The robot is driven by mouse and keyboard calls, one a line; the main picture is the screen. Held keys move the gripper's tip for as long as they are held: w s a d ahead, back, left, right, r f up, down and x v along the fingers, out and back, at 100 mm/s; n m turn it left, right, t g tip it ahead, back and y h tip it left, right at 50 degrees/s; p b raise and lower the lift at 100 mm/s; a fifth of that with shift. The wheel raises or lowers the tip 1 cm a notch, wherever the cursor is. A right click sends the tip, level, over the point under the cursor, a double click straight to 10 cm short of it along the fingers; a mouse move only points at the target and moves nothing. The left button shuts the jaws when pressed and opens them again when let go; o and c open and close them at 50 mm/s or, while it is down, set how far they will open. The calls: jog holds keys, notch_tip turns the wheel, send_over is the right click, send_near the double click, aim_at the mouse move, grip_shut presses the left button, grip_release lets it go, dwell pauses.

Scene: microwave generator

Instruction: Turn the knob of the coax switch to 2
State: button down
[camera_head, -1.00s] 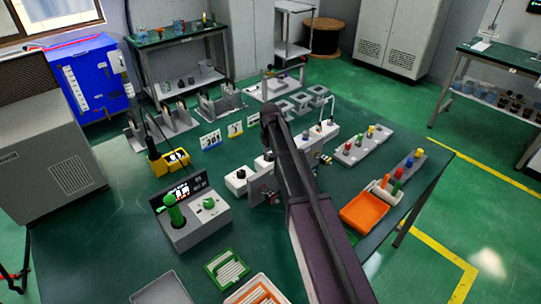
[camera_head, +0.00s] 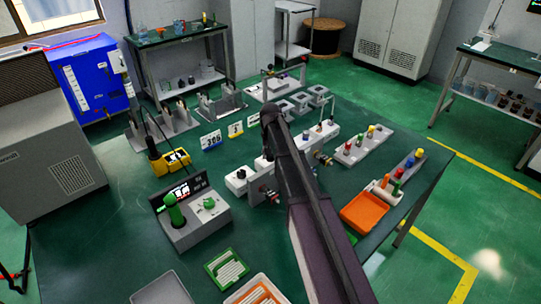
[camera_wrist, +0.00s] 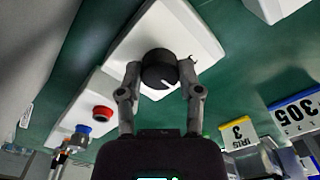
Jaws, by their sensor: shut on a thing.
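In the wrist view a round black knob (camera_wrist: 160,68) with a white pointer line stands on a white box (camera_wrist: 184,32). The pointer slants toward the lower right of that picture. My gripper (camera_wrist: 160,76) has one finger on each side of the knob and is shut on it. No position numbers for the knob can be read. In the head view my arm reaches over the middle of the green table and hides the gripper and the knob.
A white unit with a red cap (camera_wrist: 102,113) and a blue cap (camera_wrist: 83,130) is on the other side.

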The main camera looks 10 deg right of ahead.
dwell(0.3)
jog(key=shift+c, duration=1.3)
grip_release()
jog(key=shift+n, duration=0.3)
jog(key=n, duration=0.9)
notch_tip(320, 180, up, 14)
jog(key=p, duration=1.4)
jog(key=s+f+m+b, duration=0.3)
jog(key=s+f+b, duration=0.1)
jog(key=s, duration=0.9)
jog(key=s+f+m+b, duration=0.4)
jog(key=s, duration=0.9)
jog(key=shift+s+d, duration=0.15)
jog(key=shift+d, duration=0.1)
